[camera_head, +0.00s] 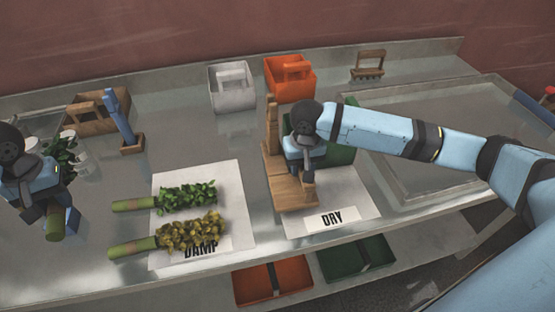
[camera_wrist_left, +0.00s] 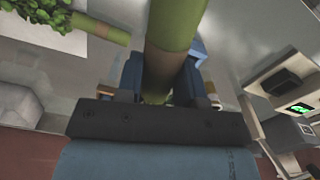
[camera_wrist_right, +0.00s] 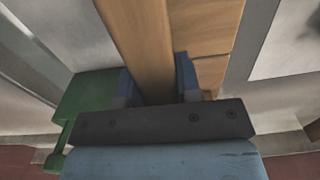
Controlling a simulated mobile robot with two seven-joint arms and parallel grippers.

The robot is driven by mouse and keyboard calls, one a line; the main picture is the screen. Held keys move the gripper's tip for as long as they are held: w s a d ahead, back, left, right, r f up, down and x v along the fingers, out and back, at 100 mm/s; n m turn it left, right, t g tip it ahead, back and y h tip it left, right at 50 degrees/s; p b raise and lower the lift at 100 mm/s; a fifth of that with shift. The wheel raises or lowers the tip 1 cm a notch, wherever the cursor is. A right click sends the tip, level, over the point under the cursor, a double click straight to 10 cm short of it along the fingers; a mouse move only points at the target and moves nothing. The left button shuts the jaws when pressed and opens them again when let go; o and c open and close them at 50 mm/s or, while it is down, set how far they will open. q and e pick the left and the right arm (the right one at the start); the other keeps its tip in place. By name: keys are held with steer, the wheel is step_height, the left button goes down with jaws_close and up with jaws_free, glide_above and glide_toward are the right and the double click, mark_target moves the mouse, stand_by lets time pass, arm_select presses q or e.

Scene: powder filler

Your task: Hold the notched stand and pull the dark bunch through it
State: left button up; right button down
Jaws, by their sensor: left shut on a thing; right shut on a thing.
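My left gripper (camera_head: 60,212) is at the far left of the head view, shut on the thick green stem (camera_head: 54,228) of a bunch; the stem also shows between its fingers in the left wrist view (camera_wrist_left: 170,40). Dark green leaves (camera_head: 68,148) show just behind that gripper, partly hidden by it. The wooden notched stand (camera_head: 293,196) stands on the DRY sheet. My right gripper (camera_head: 308,178) is shut on a wooden part of it, seen between the fingers in the right wrist view (camera_wrist_right: 150,50). My right arm hides part of the stand, and its notch is not clear.
A green-leaved bunch (camera_head: 187,198) and a yellowish bunch (camera_head: 185,236) lie on the DAMP sheet (camera_head: 220,175), between my grippers. A blue-handled tool (camera_head: 121,115) stands behind them. A green bin (camera_head: 342,152) is beside the stand; orange (camera_head: 305,88) and white (camera_head: 232,98) bins stand behind.

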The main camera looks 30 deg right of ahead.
arm_select(q)
steer(key=shift+s+a, duration=0.2)
steer(key=shift+a, duration=0.5)
arm_select(e)
steer(key=shift+f, duration=0.4)
steer(key=shift+d, duration=0.1)
arm_select(q)
steer(key=shift+d, duration=0.1)
arm_select(e)
steer(key=shift+d, duration=0.1)
arm_select(q)
steer(key=shift+r, duration=0.15)
steer(key=shift+r+p, duration=0.75)
steer(key=shift+p, duration=0.15)
arm_select(e)
steer(key=shift+r, duration=0.1)
steer(key=shift+f, duration=1.05)
arm_select(q)
steer(key=shift+r+p, duration=0.5)
arm_select(e)
steer(key=shift+s+f, duration=0.1)
steer(key=shift+f, duration=0.05)
arm_select(q)
steer(key=shift+r, duration=0.2)
arm_select(e)
steer(key=shift+s+f, duration=0.1)
steer(key=shift+f, duration=0.1)
